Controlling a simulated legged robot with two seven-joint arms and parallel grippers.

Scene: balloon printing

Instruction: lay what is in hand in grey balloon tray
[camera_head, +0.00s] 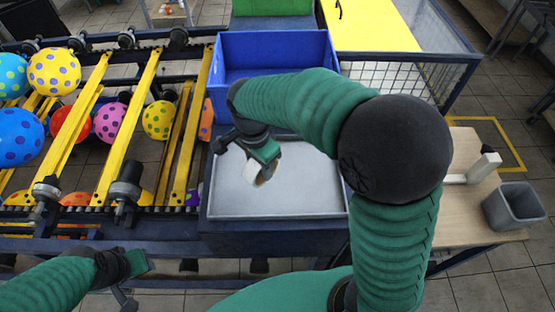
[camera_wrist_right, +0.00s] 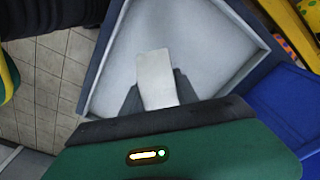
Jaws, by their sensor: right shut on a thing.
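The grey balloon tray (camera_head: 305,195) is a shallow tray with a light grey floor and dark blue edges, at the middle of the head view. It also shows in the right wrist view (camera_wrist_right: 205,30). My right gripper (camera_head: 262,165) is over the tray, shut on a small whitish block (camera_wrist_right: 155,78), which shows between the two dark fingers in the wrist view. In the head view the block (camera_head: 250,174) is partly hidden by the gripper. I cannot tell its height above the floor. My left gripper (camera_head: 136,272) is at the lower left, away from the tray; its jaws are unclear.
A blue bin (camera_head: 277,42) adjoins the tray's far side. A conveyor with yellow bars (camera_head: 130,125) and several dotted balloons (camera_head: 54,72) lies to the left. A wooden table (camera_head: 465,215) with a grey bin (camera_head: 515,208) stands right. The visible tray floor is otherwise clear.

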